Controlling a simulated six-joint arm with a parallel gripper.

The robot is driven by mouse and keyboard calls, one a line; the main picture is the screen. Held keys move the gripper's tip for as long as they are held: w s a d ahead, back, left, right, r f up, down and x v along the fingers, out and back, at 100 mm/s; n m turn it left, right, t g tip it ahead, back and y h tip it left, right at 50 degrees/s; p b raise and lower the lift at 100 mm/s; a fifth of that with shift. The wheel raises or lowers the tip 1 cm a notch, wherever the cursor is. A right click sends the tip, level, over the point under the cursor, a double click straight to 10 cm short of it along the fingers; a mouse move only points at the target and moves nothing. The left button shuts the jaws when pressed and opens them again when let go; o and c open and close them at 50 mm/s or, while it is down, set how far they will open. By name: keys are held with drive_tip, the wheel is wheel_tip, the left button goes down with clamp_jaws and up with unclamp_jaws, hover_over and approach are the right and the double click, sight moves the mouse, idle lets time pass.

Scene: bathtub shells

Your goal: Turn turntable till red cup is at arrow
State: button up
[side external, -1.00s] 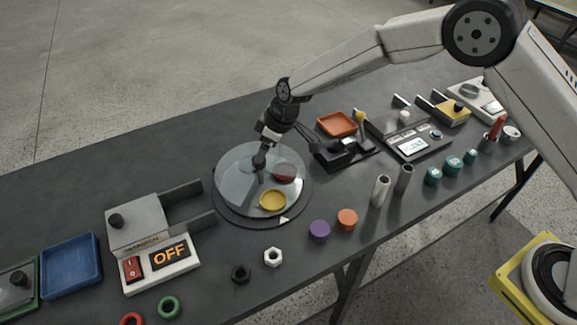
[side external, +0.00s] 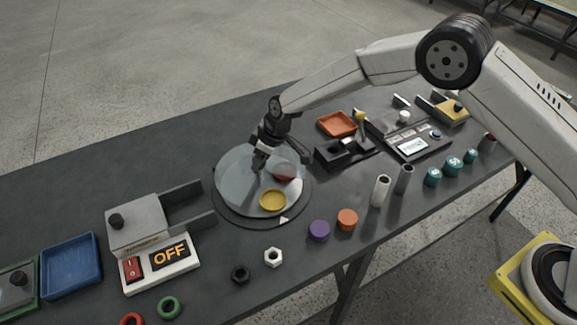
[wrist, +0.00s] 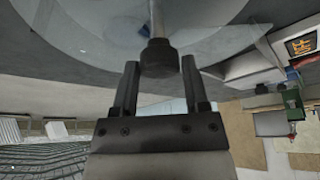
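The turntable (side external: 232,196) is a pale, see-through disc on a dark round base; part of it shows in the wrist view (wrist: 85,32). A yellow cup (side external: 272,200) sits near its front edge, close to the white arrow (side external: 285,220). The red cup (side external: 285,174) sits on its right part, behind and right of the yellow one, away from the arrow. My gripper (side external: 258,165) is over the disc. In the wrist view its fingers (wrist: 160,68) stand apart, either side of a dark knob (wrist: 160,57) on a pale stem. I cannot tell whether they touch it.
Purple (side external: 319,231) and orange (side external: 347,220) caps lie front right. A black joystick-like device (side external: 345,150) and orange tray (side external: 337,124) are right. Bare table lies behind left.

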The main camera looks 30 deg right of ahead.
clamp_jaws()
drive_tip(key=shift+m+h, duration=0.3)
drive_tip(key=shift+m, duration=0.6)
drive_tip(key=shift+a+m+t+h, duration=0.1)
drive_tip(key=shift+m+t+h, duration=0.35)
drive_tip(key=shift+m, duration=0.95)
drive_tip(key=shift+m+h, duration=0.85)
drive_tip(key=shift+m, duration=1.45)
drive_tip(key=m+h, duration=0.1)
drive_tip(key=m, duration=0.3)
drive_tip(key=shift+a+m+h, duration=0.15)
drive_tip(key=shift+m+h, duration=0.15)
drive_tip(key=shift+h, duration=0.1)
drive_tip(key=shift+m+g+h, duration=0.45)
drive_tip(key=shift+m+h, duration=0.15)
drive_tip(key=shift+m, duration=1.4)
